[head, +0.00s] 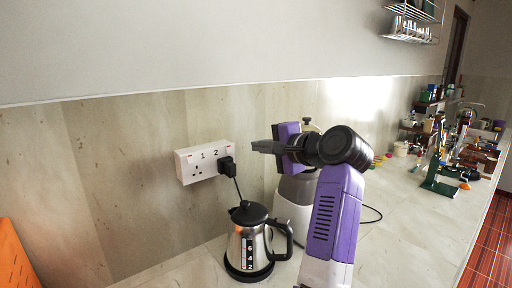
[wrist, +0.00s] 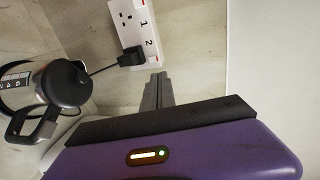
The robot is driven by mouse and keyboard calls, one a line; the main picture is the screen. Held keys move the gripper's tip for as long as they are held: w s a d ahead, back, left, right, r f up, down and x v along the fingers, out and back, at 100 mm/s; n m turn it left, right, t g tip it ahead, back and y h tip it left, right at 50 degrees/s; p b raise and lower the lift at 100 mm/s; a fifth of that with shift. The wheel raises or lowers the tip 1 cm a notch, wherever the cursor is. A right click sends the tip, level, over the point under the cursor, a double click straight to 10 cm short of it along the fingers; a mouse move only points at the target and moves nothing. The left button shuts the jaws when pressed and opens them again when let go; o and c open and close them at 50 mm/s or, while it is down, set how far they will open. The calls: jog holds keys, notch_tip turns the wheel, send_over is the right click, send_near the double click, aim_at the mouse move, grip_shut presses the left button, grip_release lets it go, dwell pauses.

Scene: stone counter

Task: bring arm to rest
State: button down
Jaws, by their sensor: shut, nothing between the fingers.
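My gripper (head: 262,146) is held in the air in front of the tiled backsplash, a little right of the wall socket in the head view. Its fingers are shut with nothing between them, and they also show in the wrist view (wrist: 157,88). My purple arm rises from the bottom of the head view and bends at a dark joint near the gripper. The gripper touches nothing that I can see.
A steel kettle (head: 258,243) with a black lid stands below on the counter (head: 400,225). A white double socket (head: 195,163) holds a black plug (head: 228,167). A grey-white appliance (head: 293,200) is partly hidden behind my arm. Several items crowd the counter's far right.

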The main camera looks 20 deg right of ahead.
jog(key=s+d+r+n+t+h, duration=0.1)
jog(key=d+r+n+t+h, duration=0.1)
jog(key=d+r+t+h, duration=0.3)
jog(key=s+d+f+n+t+h, duration=0.15)
jog(key=s+f+n, duration=0.35)
jog(key=s+f, duration=0.6)
jog(key=s+a+f+n+g, duration=0.2)
jog(key=s+f, duration=0.6)
jog(key=s, duration=0.7)
jog(key=s+a+f+n+g+y, duration=0.1)
jog(key=s+a+f+n+g, duration=0.1)
jog(key=s+f, duration=0.6)
jog(key=s+a+f+n+g+y, duration=0.1)
jog(key=s+a+f, duration=0.4)
jog(key=s, duration=1.7)
notch_tip(320, 180, down, 3)
jog(key=shift+s+a+r+n+g, duration=0.15)
jog(key=shift+a+n+g, duration=0.35)
jog(key=shift+n, duration=0.7)
